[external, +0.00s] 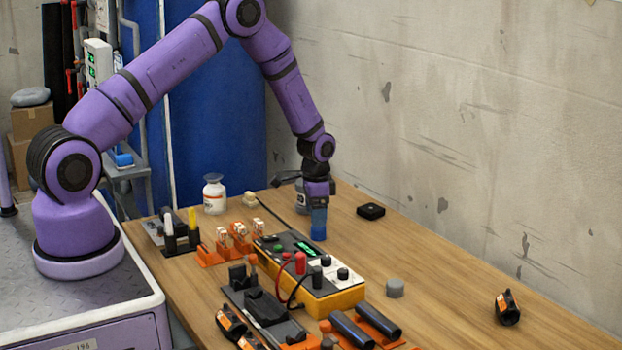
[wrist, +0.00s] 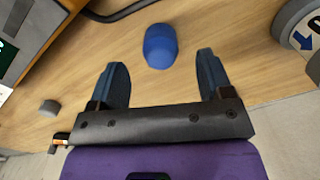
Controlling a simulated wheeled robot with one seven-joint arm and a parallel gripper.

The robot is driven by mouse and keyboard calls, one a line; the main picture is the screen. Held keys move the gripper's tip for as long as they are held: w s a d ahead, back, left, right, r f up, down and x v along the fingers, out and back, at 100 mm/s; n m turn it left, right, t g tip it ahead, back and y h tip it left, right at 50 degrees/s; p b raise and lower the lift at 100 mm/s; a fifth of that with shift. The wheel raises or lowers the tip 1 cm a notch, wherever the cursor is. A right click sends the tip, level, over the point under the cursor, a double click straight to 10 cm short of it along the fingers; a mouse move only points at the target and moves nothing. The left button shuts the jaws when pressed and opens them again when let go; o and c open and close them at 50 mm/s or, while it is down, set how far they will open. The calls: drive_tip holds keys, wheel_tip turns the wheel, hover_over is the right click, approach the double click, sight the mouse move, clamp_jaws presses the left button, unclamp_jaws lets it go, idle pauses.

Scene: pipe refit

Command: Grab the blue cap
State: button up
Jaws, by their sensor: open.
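The blue cap (wrist: 160,46) is on the wooden table in the wrist view, just beyond the fingertips and roughly centred between them. My gripper (wrist: 162,60) is open, with one dark blue finger on each side and nothing held. In the external view my gripper (external: 318,204) points down near the table's far side. Blue shows directly below it, where the fingers and the cap (external: 318,232) overlap, so the gap between them cannot be told there.
A yellow-and-black meter box (external: 312,275) with leads stands in front of my gripper. A white jar (external: 214,194) stands left. Table space at right is mostly clear, beside the wall.

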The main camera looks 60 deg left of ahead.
sight(317, 229)
drive_tip(key=shift+w+f, duration=0.1)
drive_tip(key=shift+f, duration=2.5)
drive_tip(key=c, duration=1)
